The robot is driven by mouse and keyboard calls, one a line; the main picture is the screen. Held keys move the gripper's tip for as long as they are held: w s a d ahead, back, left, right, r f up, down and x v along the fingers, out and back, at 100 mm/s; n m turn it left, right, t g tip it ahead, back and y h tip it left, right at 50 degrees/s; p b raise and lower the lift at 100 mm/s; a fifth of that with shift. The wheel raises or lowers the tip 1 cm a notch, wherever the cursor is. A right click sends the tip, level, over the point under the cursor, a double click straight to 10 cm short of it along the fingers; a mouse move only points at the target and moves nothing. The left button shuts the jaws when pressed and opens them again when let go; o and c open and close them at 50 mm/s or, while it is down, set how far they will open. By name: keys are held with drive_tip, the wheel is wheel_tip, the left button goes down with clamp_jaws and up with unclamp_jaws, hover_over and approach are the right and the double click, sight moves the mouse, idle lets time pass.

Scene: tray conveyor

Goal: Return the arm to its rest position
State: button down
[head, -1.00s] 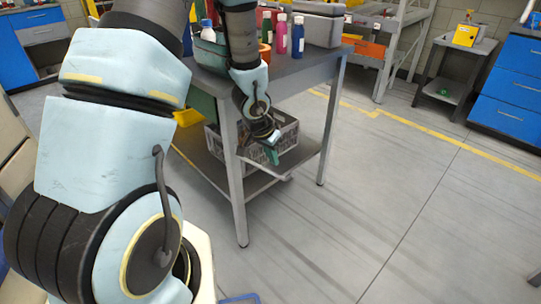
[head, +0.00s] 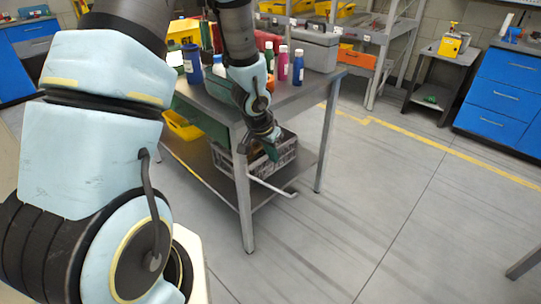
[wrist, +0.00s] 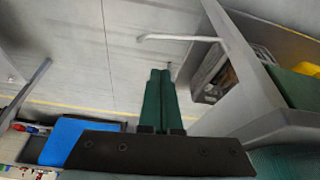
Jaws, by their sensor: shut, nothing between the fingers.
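My gripper (head: 273,152) hangs pointing down in the head view, in front of the grey crate on the table's lower shelf. In the wrist view my gripper (wrist: 161,73) shows its two green fingers side by side, touching, with nothing between them. My pale blue arm fills the left of the head view and bends down to the gripper. The gripper is apart from the table and the bottles as far as I can see.
A metal table (head: 300,97) carries several bottles, a blue cup (head: 192,64) and a grey case (head: 315,48). A grey crate (head: 225,158) and a yellow bin (head: 182,126) are on its lower shelf. Blue drawers (head: 505,88) stand far right. The floor (head: 350,235) between is clear.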

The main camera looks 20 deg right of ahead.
drive_tip(key=shift+r, duration=0.15)
idle(0.3)
drive_tip(key=w+a+r+n+y, duration=0.1)
drive_tip(key=a+r+n, duration=0.1)
drive_tip(key=a+r, duration=0.35)
drive_tip(key=w+a+r+n+y, duration=0.1)
drive_tip(key=a+r+n, duration=0.15)
drive_tip(key=a, duration=0.65)
drive_tip(key=s+a+r+n+y, duration=0.1)
drive_tip(key=s+a+r+n, duration=0.4)
drive_tip(key=s+a, duration=0.4)
drive_tip(key=shift+a+r+g, duration=0.4)
drive_tip(key=shift+a+r, duration=0.35)
drive_tip(key=shift+r, duration=0.1)
